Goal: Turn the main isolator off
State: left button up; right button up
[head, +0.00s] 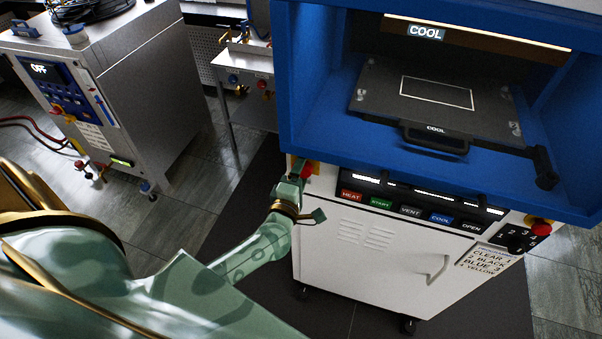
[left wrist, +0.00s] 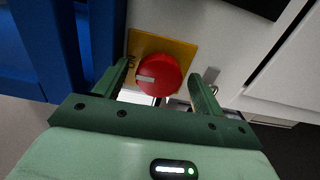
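The main isolator is a round red knob (left wrist: 158,75) with a pale mark on its left side, the mark lying roughly level. It sits on a yellow plate (left wrist: 184,50) on the white front of the press, and also shows in the head view (head: 306,171), partly hidden by my gripper. My left gripper (left wrist: 162,72) is open, one finger on each side of the knob in the picture, with visible gaps. In the head view my left gripper (head: 296,176) is at the knob; whether it touches cannot be told. My right gripper is not in view.
The blue press housing (head: 310,100) overhangs above the knob. A button row with HEAT (head: 351,195) lies to the right, and a red button (head: 540,226) farther right. A grey cabinet with an OFF display (head: 39,69) stands at the left. Dark floor lies between.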

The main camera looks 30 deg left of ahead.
pick_arm(q)
jog(key=v, duration=1.6)
jog(key=shift+s+b, duration=0.2)
jog(key=shift+b, duration=0.2)
jog(key=s+d+f+m+g+h+b, duration=0.1)
jog(key=s+d+f+m+g+h, duration=0.15)
jog(key=f+m, duration=0.35)
jog(key=s+d+f+m+g+h, duration=0.1)
jog(key=s+f+m+g+h, duration=0.2)
jog(key=f, duration=0.6)
jog(key=s+d+f+m+g+h+b, duration=0.1)
jog(key=s+f+m, duration=0.2)
jog(key=f+m, duration=0.4)
jog(key=s+a+f+m+g+y+b, duration=0.1)
jog(key=s+f+m+g+b, duration=0.3)
jog(key=s+f, duration=0.6)
jog(key=s+a+f+m+g+y+b, duration=0.1)
jog(key=s+a+f+m+g+b, duration=0.2)
jog(key=s+f+g, duration=0.3)
jog(key=shift+s+a+f+m+b, duration=0.7)
jog(key=shift+s+f, duration=1.6)
jog(key=shift+f, duration=2.7)
